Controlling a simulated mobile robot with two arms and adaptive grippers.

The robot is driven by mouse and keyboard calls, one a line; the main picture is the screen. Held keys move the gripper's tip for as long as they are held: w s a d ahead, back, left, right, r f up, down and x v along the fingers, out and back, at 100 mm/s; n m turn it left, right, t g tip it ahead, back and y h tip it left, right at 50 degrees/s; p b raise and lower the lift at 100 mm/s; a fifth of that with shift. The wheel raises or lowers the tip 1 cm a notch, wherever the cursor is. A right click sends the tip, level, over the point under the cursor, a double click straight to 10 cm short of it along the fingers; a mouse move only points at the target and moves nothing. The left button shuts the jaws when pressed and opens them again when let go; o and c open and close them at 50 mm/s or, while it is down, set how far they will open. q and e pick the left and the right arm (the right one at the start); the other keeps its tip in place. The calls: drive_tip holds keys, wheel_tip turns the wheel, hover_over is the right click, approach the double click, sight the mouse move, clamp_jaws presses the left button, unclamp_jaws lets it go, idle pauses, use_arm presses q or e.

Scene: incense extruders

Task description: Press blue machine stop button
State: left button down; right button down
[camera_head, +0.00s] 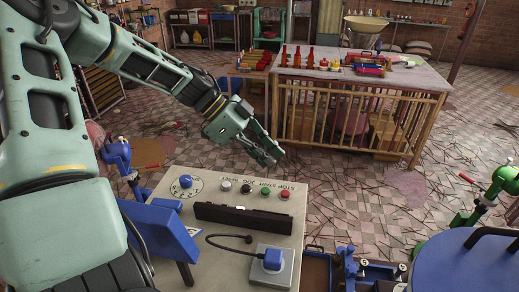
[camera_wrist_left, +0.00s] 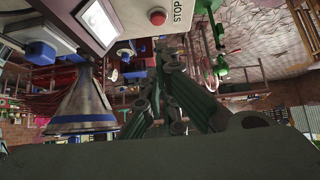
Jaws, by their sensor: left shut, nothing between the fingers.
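The blue machine (camera_head: 160,229) stands at the lower left, with a pale control panel (camera_head: 228,183). The red stop button (camera_head: 285,194) is at the right end of a button row, below an upside-down "STOP" label. It also shows in the left wrist view (camera_wrist_left: 157,17), beside the "STOP" text, near the top edge. My left gripper (camera_head: 271,157) is shut and empty, above and beyond the panel's far edge. It appears apart from the button. Its fingers also show in the left wrist view (camera_wrist_left: 178,105). My right gripper is not in view.
Green (camera_head: 265,191), black (camera_head: 246,188) and white (camera_head: 226,185) buttons and a blue knob (camera_head: 186,181) share the panel. A dark bar (camera_head: 243,218) and a blue plug (camera_head: 272,259) sit nearer. A fenced table (camera_head: 359,80) stands behind; a green machine (camera_head: 492,190) is right.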

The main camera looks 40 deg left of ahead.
use_arm(q)
drive_tip(key=shift+v, duration=1.3)
drive_tip(key=shift+w+r, duration=0.1)
drive_tip(key=shift+r, duration=0.1)
